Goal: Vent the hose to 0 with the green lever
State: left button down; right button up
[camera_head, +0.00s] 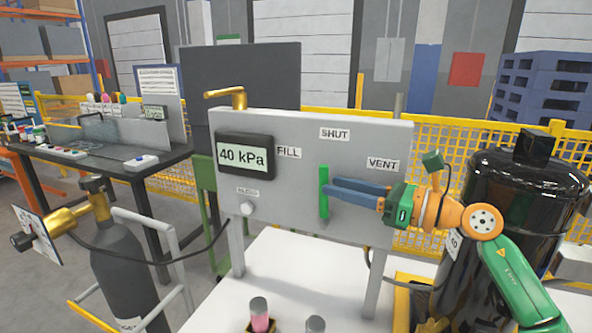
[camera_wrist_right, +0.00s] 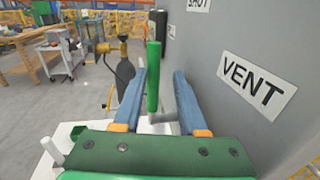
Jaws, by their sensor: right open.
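The green lever (camera_head: 323,192) stands upright on the grey panel (camera_head: 300,220), below the SHUT label (camera_head: 335,134). FILL is to its left and VENT (camera_head: 383,164) to its right. The display (camera_head: 245,155) reads 40 kPa. My right gripper (camera_head: 333,190) comes from the right, its blue fingers reaching to the lever. In the right wrist view the lever (camera_wrist_right: 153,78) shows between the two open fingers (camera_wrist_right: 155,85), with a gap on each side. The hose (camera_head: 150,257) runs from the panel's left side toward the grey cylinder. My left gripper is not in view.
A grey gas cylinder (camera_head: 128,275) with a brass valve stands at left. A black tank (camera_head: 520,200) stands at right, behind my right arm. Yellow fencing runs behind.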

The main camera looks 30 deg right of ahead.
jog(key=w+a+p, duration=0.1)
jog(key=p, duration=0.1)
jog(key=w+a+r+p, duration=0.1)
jog(key=w, duration=0.1)
jog(key=w+a+p, duration=0.1)
jog(key=p, duration=0.1)
jog(key=shift+w+a+r+p, duration=0.15)
jog(key=shift+w+r+p, duration=0.1)
jog(key=shift+p, duration=0.1)
jog(key=shift+w+a+f, duration=0.2)
jog(key=shift+a+f, duration=0.05)
grip_shut()
jog(key=shift+r, duration=0.15)
dwell(0.8)
